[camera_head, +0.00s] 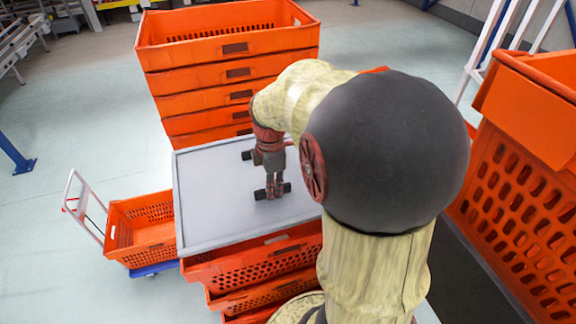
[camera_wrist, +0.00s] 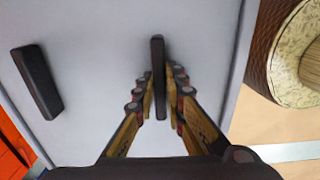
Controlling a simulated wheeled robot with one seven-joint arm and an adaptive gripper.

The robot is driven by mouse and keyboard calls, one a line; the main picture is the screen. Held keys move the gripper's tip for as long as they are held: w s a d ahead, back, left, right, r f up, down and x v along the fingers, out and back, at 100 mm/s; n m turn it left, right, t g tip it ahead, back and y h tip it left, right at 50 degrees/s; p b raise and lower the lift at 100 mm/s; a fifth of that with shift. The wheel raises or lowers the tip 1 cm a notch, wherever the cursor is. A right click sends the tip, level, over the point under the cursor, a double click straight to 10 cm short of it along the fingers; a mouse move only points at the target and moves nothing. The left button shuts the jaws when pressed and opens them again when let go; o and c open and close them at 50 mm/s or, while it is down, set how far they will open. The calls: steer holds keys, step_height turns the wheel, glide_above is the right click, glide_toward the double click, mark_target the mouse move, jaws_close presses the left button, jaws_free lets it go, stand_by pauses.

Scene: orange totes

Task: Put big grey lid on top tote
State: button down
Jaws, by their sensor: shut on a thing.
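The big grey lid (camera_head: 212,195) is a flat grey panel with a raised rim and two black handles. It lies over the front stack of orange totes, with the top tote (camera_head: 240,268) showing below its front edge. I cannot tell whether the lid touches that tote. My gripper (camera_head: 271,190) points down and is shut on one black handle. In the wrist view, this handle (camera_wrist: 158,50) is between my gripper's fingers (camera_wrist: 160,95). The other handle (camera_wrist: 37,80) is free, to the left. My arm hides the lid's right part in the head view.
A taller stack of orange totes (camera_head: 230,48) stands right behind the lid. An orange crate (camera_head: 140,228) on a blue trolley is at the left. Large orange totes (camera_head: 525,190) stand close at the right. Open floor (camera_head: 80,130) lies to the left.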

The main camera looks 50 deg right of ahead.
steer(key=shift+w+d, duration=0.1)
steer(key=shift+d, duration=0.25)
steer(key=shift+a+f+b, duration=0.2)
steer(key=shift+f+b, duration=0.1)
steer(key=shift+f, duration=0.05)
steer(key=shift+d+f+b, duration=0.15)
steer(key=shift+f+b, duration=0.4)
steer(key=shift+f, duration=0.3)
steer(key=shift+f+b, duration=1.7)
steer(key=shift+f, duration=0.85)
steer(key=shift+f, duration=0.3)
steer(key=c, duration=1.8)
jaws_free()
steer(key=shift+o, duration=0.2)
